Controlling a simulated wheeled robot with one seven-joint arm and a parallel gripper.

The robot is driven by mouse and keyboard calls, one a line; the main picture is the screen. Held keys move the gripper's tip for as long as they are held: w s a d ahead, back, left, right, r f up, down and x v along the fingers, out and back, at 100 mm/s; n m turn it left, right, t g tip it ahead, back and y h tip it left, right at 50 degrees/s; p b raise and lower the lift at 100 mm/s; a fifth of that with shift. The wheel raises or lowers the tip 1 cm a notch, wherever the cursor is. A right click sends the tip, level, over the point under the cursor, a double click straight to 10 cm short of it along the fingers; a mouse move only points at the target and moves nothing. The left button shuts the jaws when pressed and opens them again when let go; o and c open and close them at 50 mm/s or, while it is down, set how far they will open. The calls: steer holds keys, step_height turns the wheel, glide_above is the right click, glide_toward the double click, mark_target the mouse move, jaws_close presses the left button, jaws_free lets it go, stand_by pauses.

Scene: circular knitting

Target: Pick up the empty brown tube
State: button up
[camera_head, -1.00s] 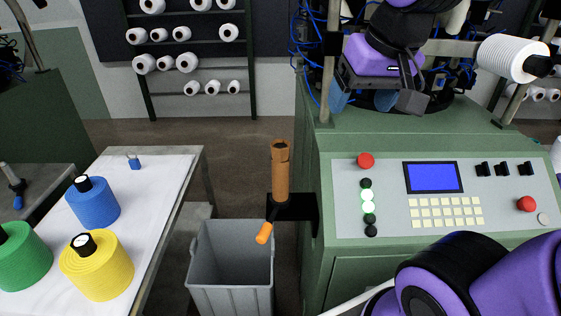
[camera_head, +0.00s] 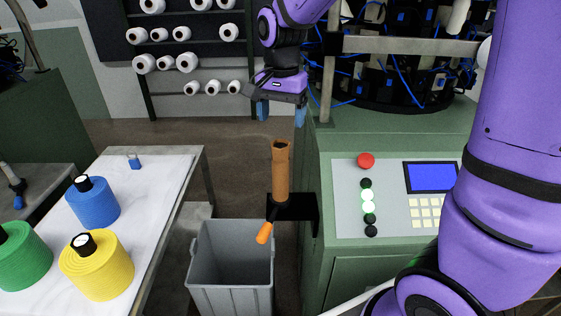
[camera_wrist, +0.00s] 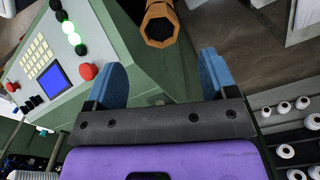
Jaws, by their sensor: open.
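The brown tube (camera_head: 281,172) stands upright on a black bracket at the left side of the green machine, its open top facing up. An orange handle-like piece (camera_head: 265,232) sticks out at its lower end. My gripper (camera_head: 281,113) is open and empty, above the tube and apart from it. In the wrist view, the tube's hollow top (camera_wrist: 160,26) shows beyond the blue fingertips of my gripper (camera_wrist: 161,80), roughly centred between them.
A grey bin (camera_head: 232,268) stands below the tube. The green machine with its control panel (camera_head: 398,200) is to the right. A white table (camera_head: 140,215) with blue, yellow and green yarn cones is to the left. A rack of white spools (camera_head: 187,62) stands behind.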

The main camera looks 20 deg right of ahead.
mark_target(280, 155)
step_height(280, 155, down, 11)
steer(key=shift+s+a, duration=0.1)
steer(key=shift+a, duration=0.05)
stand_by(0.5)
steer(key=c, duration=1)
